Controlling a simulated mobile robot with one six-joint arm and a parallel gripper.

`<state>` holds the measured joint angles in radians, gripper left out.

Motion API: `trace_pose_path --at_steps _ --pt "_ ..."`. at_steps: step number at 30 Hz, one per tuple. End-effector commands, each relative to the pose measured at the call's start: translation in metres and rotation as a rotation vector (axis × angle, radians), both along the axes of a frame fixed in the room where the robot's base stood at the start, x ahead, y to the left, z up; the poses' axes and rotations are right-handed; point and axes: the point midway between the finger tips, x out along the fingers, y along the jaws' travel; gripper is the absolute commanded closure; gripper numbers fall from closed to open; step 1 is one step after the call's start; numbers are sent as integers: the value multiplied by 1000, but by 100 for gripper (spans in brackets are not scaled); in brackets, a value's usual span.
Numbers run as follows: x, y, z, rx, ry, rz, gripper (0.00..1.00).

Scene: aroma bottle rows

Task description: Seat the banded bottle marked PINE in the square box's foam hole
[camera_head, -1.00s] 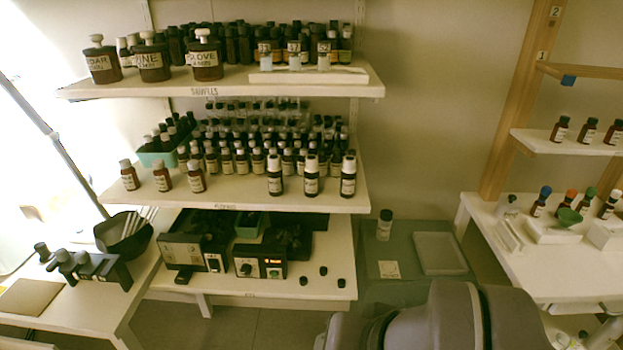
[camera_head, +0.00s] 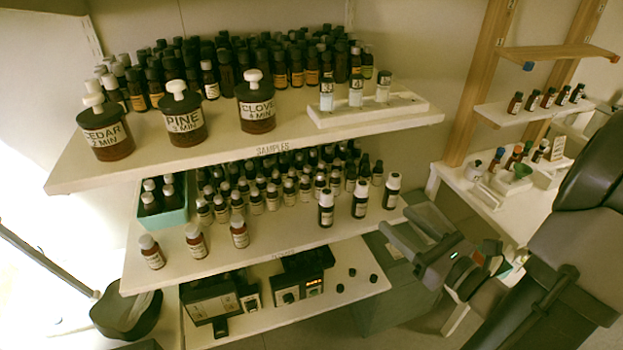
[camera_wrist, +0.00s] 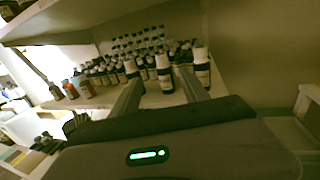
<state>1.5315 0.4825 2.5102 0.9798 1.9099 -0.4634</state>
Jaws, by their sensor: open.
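A large brown jar labelled PINE 3 MIN (camera_head: 184,120) stands on the top shelf between the CEDAR jar (camera_head: 105,132) and the CLOVE jar (camera_head: 256,106). On the middle shelf, three dark white-capped bottles stand at the front right (camera_head: 360,199) and three brown bottles at the front left (camera_head: 195,242); their labels are too small to read. My gripper (camera_head: 394,218) is open and empty, just right of the middle shelf's right end. In the wrist view my gripper's fingers (camera_wrist: 160,76) point toward the dark bottles (camera_wrist: 165,76). I cannot make out the square box or its foam hole.
Many small bottles crowd the shelves behind. A white rack (camera_head: 366,109) with small vials sits on the top shelf, above my gripper's height. Dark devices (camera_head: 302,285) and loose caps stand on the lower shelf. A white table (camera_head: 487,192) with bottles is at the right.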

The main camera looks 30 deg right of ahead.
Motion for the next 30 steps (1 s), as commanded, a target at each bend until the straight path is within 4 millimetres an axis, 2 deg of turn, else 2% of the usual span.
trace_pose_path --at_steps 6,10,16,22,25,30 --pt "66 6 -3 -4 1 16 47" --pt "96 6 -2 -5 1 14 47" --pt "118 6 -2 -4 2 13 47" --pt "157 5 -1 -5 2 14 47" --pt "164 5 0 -2 2 11 47" --pt "164 5 0 -2 2 10 47"
